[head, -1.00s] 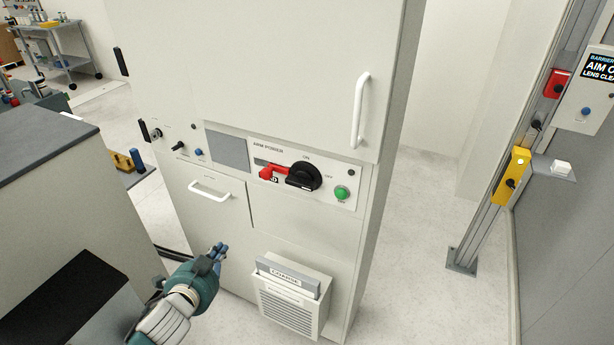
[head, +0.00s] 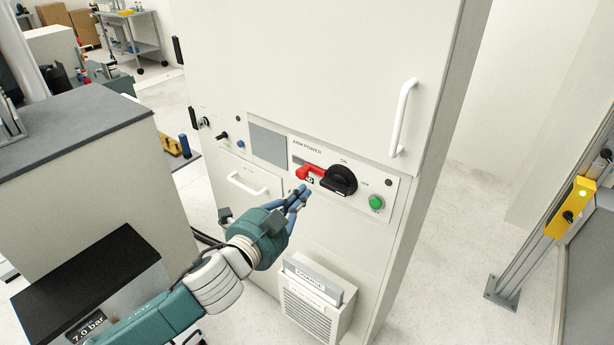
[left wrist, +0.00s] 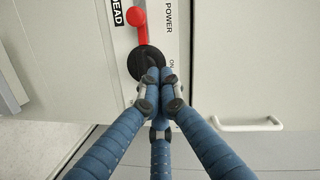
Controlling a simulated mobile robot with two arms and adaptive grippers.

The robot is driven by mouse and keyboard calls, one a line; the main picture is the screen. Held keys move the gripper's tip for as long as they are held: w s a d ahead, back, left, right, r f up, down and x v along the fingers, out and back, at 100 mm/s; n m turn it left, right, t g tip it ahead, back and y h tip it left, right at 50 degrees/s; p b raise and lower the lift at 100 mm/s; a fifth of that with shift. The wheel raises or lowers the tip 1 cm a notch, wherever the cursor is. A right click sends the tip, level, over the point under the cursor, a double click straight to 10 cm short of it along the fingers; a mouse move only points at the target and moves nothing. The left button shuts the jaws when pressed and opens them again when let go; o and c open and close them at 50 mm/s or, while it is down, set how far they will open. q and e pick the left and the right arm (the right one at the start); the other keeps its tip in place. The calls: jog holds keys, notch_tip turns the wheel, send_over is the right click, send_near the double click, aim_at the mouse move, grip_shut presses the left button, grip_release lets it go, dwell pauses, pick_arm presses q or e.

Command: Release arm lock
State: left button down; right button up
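The grey-white cabinet panel is marked ARM POWER and carries a black rotary switch (head: 341,181) with ON and OFF labels. A red lock piece (head: 312,172) sticks out to the left of the switch. In the left wrist view the red piece (left wrist: 137,18) lies above the black switch (left wrist: 145,62). My left gripper (head: 302,190) is just below and in front of the red piece. In the left wrist view its three blue fingers (left wrist: 160,76) come together at the tips, over the switch's lower edge. Contact cannot be told. My right gripper is out of view.
A green button (head: 376,202) sits right of the switch. White handles are on the upper door (head: 403,117) and the lower left door (head: 246,184). A grey-topped bench (head: 75,129) stands left.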

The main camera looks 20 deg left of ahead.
aim_at(306, 177)
pick_arm(q)
jog(key=w+f+p, duration=0.1)
jog(key=w, duration=0.2)
jog(key=w+a+p, duration=0.1)
jog(key=w, duration=0.2)
jog(key=w+f+p, duration=0.1)
jog(key=w, duration=0.2)
jog(key=shift+w+a+f, duration=0.25)
jog(key=shift+w+f, duration=0.05)
jog(key=shift+w, duration=0.1)
jog(key=shift+f, duration=0.1)
jog(key=shift+w, duration=0.1)
jog(key=a, duration=0.2)
jog(key=w+a, duration=0.1)
jog(key=a, duration=0.1)
jog(key=shift+w, duration=0.2)
jog(key=shift+d, duration=0.1)
